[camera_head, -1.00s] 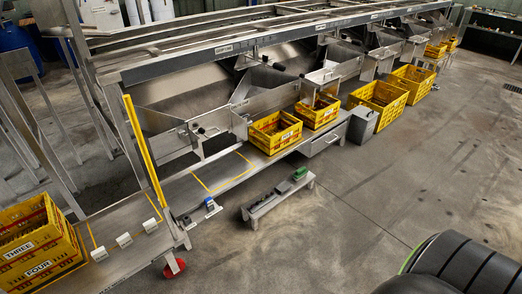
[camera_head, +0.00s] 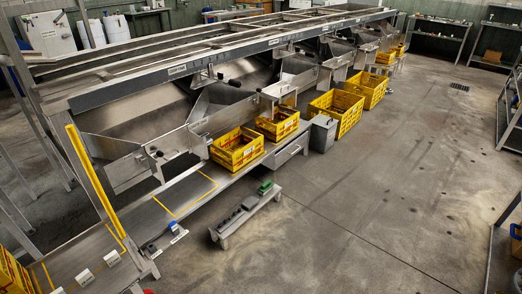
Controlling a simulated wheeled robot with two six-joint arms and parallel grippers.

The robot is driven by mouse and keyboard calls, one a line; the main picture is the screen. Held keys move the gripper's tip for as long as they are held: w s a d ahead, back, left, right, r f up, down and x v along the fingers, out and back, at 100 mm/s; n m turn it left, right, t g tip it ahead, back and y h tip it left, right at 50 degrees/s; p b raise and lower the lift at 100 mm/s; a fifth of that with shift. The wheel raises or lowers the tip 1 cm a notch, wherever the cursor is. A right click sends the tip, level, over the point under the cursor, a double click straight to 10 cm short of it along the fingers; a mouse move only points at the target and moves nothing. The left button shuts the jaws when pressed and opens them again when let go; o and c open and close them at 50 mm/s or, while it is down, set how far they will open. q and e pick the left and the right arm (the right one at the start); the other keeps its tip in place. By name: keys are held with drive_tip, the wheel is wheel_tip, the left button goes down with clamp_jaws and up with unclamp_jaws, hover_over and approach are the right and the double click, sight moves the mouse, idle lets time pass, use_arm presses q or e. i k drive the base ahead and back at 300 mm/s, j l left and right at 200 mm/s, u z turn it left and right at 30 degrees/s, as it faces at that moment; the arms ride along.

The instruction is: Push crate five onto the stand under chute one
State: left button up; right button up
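Several yellow crates are in view; their labels are too small to read, so I cannot tell which is crate five. One crate (camera_head: 237,152) sits on the low metal bench (camera_head: 150,217), with a second crate (camera_head: 278,124) just behind it. Two larger-looking crates, a nearer one (camera_head: 337,113) and a farther one (camera_head: 367,89), stand farther right along the machine. Another yellow crate (camera_head: 12,275) is cut off at the lower left edge. Metal chutes (camera_head: 212,103) line the machine above the bench; I cannot tell which is chute one. Neither gripper is in view.
A yellow taped outline (camera_head: 187,197) on the bench is empty. A low step-like stand (camera_head: 245,213) with a green item (camera_head: 265,187) is on the floor before the bench. A grey bin (camera_head: 323,133) stands beside the crates. The floor to the right is open; shelving (camera_head: 510,110) edges it.

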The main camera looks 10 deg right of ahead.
sight(250, 149)
drive_tip(key=i+l+z, duration=0.35)
drive_tip(key=i, duration=0.3)
drive_tip(key=i+l+z, duration=0.35)
drive_tip(key=i, duration=0.35)
drive_tip(key=i+z, duration=0.3)
drive_tip(key=i, duration=0.45)
drive_tip(key=i+u, duration=0.15)
drive_tip(key=i, duration=0.3)
drive_tip(key=i+l+u, duration=0.2)
drive_tip(key=i, duration=0.2)
drive_tip(key=i+l+u, duration=0.15)
drive_tip(key=i, duration=0.3)
drive_tip(key=i+l+u, duration=0.15)
drive_tip(key=i, duration=0.25)
